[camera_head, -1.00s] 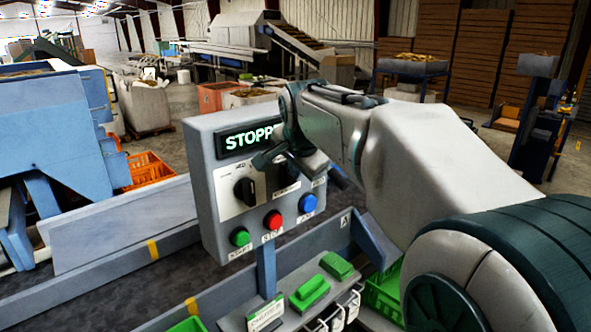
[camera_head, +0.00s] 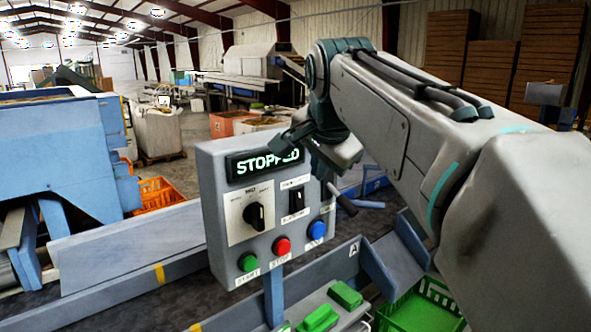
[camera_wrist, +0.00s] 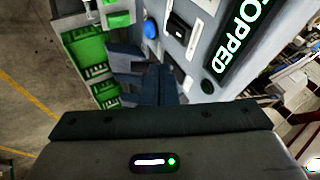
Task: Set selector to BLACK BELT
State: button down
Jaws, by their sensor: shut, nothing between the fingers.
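The selector (camera_head: 256,216) is a black knob on a pale plate, left on the grey control box (camera_head: 213,222). The selector knob cannot be made out there.
The display (camera_head: 265,164) reads STOPPED. A black switch (camera_head: 296,201) sits right of the knob. Green (camera_head: 248,262), red (camera_head: 282,246) and blue (camera_head: 317,230) buttons line the bottom. A green crate (camera_head: 425,312) stands below right. Space before the box's left half looks clear.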

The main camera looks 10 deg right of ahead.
aim_at(299, 201)
jog(key=shift+f, duration=0.1)
jog(key=shift+d+f+g+p, duration=0.4)
jog(key=shift+f+g, duration=0.1)
jog(key=shift+f, duration=0.15)
jog(key=shift+f, duration=0.1)
jog(key=w+f, duration=0.3)
jog(key=w+f+p, duration=0.1)
jog(key=w+f, duration=0.2)
jog(key=w+f+p, duration=0.1)
jog(key=w+f, duration=0.2)
jog(key=shift+a, duration=0.35)
